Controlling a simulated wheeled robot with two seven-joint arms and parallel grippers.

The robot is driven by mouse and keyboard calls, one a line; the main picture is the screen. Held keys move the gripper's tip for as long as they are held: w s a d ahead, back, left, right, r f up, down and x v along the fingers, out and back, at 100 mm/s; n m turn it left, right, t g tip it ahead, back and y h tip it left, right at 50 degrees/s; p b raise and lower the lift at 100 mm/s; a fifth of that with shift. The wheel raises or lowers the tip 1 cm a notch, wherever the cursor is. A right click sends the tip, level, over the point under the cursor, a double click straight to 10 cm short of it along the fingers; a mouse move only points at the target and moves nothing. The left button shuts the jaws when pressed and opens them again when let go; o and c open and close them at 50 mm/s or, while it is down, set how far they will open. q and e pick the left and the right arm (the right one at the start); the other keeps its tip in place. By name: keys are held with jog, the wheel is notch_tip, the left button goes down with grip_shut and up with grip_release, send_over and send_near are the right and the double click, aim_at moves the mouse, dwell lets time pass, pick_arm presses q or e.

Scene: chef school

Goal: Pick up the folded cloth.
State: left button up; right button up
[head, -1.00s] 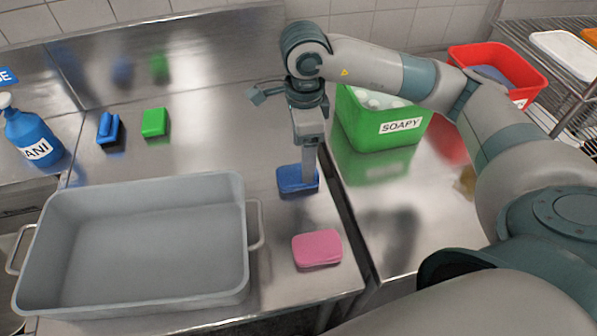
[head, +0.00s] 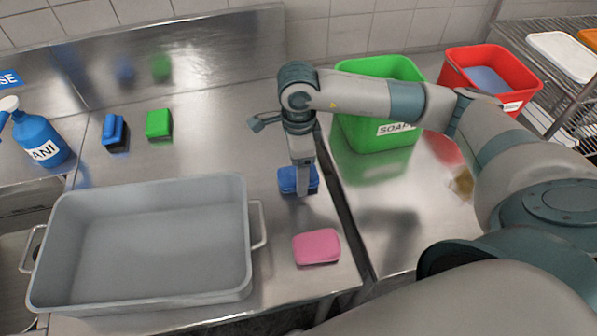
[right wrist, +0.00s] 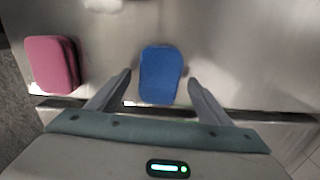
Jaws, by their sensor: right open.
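A blue rounded pad (head: 287,182) lies on the steel counter, right of the grey pan; I cannot tell for sure whether it is the folded cloth. It also shows in the right wrist view (right wrist: 160,74). My right gripper (head: 303,188) points down over it, and its fingers hide part of it in the head view. In the right wrist view the right gripper (right wrist: 160,84) is open, one finger on each side of the pad with gaps between. A pink pad (head: 317,246) lies nearer the front edge. A green pad (head: 158,124) lies farther back. My left gripper is not in view.
A large grey pan (head: 150,240) with side handles fills the front left. A blue brush (head: 114,130) and spray bottle (head: 40,140) stand behind it. A green SOAPY bin (head: 375,138) and red bin (head: 515,85) stand right, across a counter gap.

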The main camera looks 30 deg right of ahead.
jog(key=shift+f, duration=0.8)
jog(key=shift+c, duration=0.3)
jog(key=c, duration=1.1)
jog(key=shift+r, duration=0.15)
